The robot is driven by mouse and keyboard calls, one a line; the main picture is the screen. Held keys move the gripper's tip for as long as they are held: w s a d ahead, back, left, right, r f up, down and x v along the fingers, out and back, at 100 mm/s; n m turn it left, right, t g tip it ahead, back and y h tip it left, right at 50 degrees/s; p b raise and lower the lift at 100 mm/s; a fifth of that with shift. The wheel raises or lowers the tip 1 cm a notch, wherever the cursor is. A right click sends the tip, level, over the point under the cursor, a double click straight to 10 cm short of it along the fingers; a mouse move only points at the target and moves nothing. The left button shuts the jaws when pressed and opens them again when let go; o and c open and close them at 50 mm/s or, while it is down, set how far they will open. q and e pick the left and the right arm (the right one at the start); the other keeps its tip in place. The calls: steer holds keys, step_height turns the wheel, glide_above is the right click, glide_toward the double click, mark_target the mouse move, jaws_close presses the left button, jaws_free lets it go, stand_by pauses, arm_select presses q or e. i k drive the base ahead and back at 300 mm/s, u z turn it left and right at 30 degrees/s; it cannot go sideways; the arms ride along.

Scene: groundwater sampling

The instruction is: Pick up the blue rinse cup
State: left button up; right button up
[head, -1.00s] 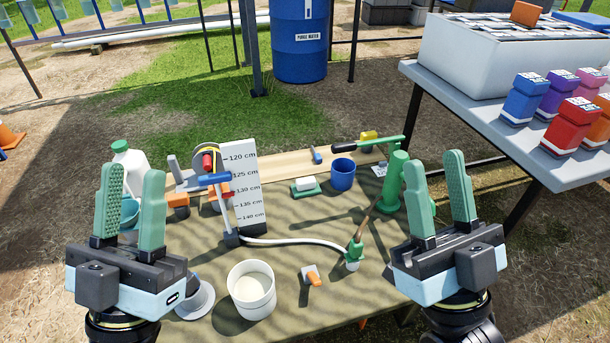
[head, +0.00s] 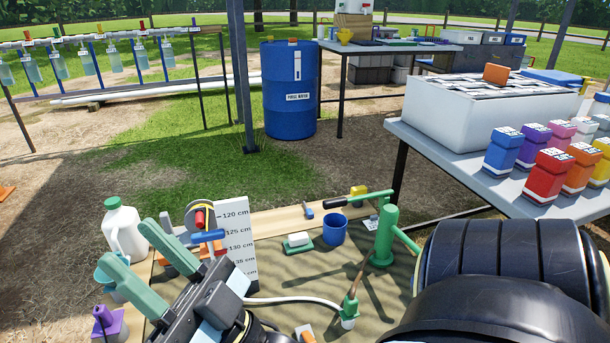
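The blue rinse cup (head: 334,231) stands upright on the work table, right of the green soap dish and left of the green hand pump. It is fully visible, and nothing touches it. My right gripper (head: 128,240) is at the lower left, its two green fingers spread and pointing up and left. It looks empty and is well to the left of the cup. My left gripper is out of view.
The green pump (head: 384,240), the soap dish (head: 298,243) and the centimetre scale board (head: 237,240) stand near the cup. A white jug (head: 123,235) is at the left. My dark arm link covers the lower right.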

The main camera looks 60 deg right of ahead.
mark_target(334, 224)
steer(key=u, duration=0.05)
steer(key=k, duration=0.4)
steer(key=z, duration=0.75)
steer(key=i, duration=0.5)
